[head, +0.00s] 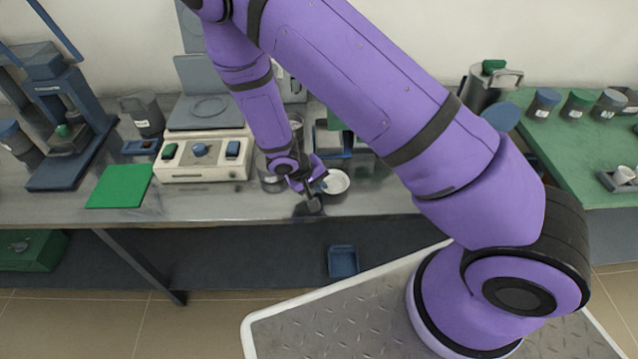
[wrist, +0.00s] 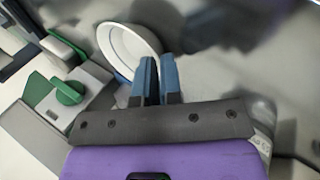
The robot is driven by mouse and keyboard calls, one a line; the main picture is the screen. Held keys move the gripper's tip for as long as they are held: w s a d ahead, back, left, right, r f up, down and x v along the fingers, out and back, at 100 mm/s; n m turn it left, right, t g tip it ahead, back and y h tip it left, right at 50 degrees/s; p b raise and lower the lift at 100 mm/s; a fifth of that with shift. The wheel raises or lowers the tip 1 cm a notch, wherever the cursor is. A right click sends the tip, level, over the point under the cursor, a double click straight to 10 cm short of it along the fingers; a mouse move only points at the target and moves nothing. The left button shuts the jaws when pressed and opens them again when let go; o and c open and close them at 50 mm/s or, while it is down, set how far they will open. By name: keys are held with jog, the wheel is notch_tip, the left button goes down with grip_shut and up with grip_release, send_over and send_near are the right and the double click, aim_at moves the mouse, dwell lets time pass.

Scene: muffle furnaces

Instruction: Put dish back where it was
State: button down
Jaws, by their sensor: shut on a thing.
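The dish (head: 338,181) is small, round and white, and shows near the front edge of the steel bench in the head view. My gripper (head: 320,186) is at its left side. In the wrist view the dish (wrist: 127,46) is tilted in the picture, with its lower right rim at the blue fingertips of my gripper (wrist: 158,68). The fingers are close together and shut on the dish's rim. I cannot tell whether the dish touches the bench.
A hotplate-like unit with knobs (head: 203,172) and a green mat (head: 120,186) are left of my gripper. A blue press (head: 68,115) stands far left. A green-topped table (head: 570,150) with several lidded jars is at right. A blue bin (head: 343,262) is below the bench.

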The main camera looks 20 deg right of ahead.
jog(key=c, duration=1.3)
grip_release()
jog(key=shift+f, duration=0.1)
jog(key=w+v, duration=0.1)
jog(key=v, duration=1.1)
jog(key=s+d+r+m+y, duration=0.1)
jog(key=d+r, duration=0.1)
jog(key=r, duration=0.5)
jog(key=s+d+r+y, duration=0.1)
jog(key=d+r, duration=0.2)
jog(key=r, duration=0.4)
jog(key=s+d+r+t+y, duration=0.1)
jog(key=s+d+r, duration=0.15)
jog(key=r, duration=0.35)
jog(key=s+d+r+y, duration=0.1)
jog(key=s+d+r, duration=0.15)
jog(key=r, duration=0.35)
jog(key=s+d+r+t, duration=0.1)
jog(key=s+d+r, duration=0.1)
jog(key=s+r, duration=0.2)
jog(key=s+d+r+t+y, duration=0.1)
jog(key=s+d+r, duration=0.1)
jog(key=s, duration=0.4)
jog(key=s+d+r+t+y, duration=0.1)
jog(key=s+d+r, duration=0.1)
jog(key=s+r, duration=0.3)
jog(key=shift+s+r+t, duration=0.35)
jog(key=shift+s+t, duration=0.05)
jog(key=shift+s, duration=0.15)
